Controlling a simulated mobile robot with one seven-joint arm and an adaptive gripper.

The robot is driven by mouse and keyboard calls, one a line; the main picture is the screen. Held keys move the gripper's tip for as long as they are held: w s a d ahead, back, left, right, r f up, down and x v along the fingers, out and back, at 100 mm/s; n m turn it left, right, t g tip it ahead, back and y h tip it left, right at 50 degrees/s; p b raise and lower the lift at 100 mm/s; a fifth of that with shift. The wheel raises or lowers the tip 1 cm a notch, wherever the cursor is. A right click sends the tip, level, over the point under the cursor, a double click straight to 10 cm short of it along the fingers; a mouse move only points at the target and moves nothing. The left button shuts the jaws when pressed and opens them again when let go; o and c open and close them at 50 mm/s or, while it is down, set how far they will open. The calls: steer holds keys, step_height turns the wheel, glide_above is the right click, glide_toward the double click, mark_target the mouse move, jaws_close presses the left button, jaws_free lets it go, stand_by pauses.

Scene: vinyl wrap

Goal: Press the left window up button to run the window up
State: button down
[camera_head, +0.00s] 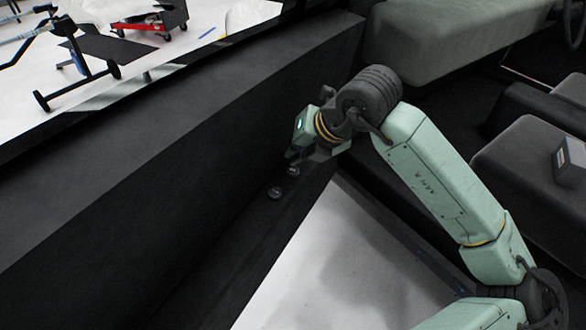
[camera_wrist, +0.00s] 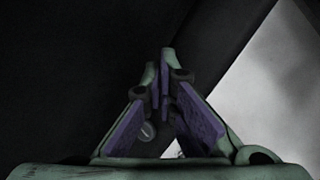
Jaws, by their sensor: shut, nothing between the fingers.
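Two small round dark buttons sit on the black door panel in the head view, a nearer one (camera_head: 275,192) and a farther one (camera_head: 293,170). I cannot tell which is the window up button. My gripper (camera_head: 293,156) is close to the farther button, just above it in the picture; contact cannot be made out. In the wrist view my gripper (camera_wrist: 165,62) is shut and empty, its purple-lined fingers meeting at the tips. One round button (camera_wrist: 147,131) shows there between the fingers, with its markings unreadable. The other button is not seen in that view.
The black door panel (camera_head: 150,170) runs along the left, with the window opening above it. A pale floor (camera_head: 345,265) lies below my arm. Dark seats (camera_head: 530,160) and a grey dashboard (camera_head: 440,45) stand to the right and back.

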steer(key=shift+f+b, duration=0.4)
steer(key=shift+b, duration=0.15)
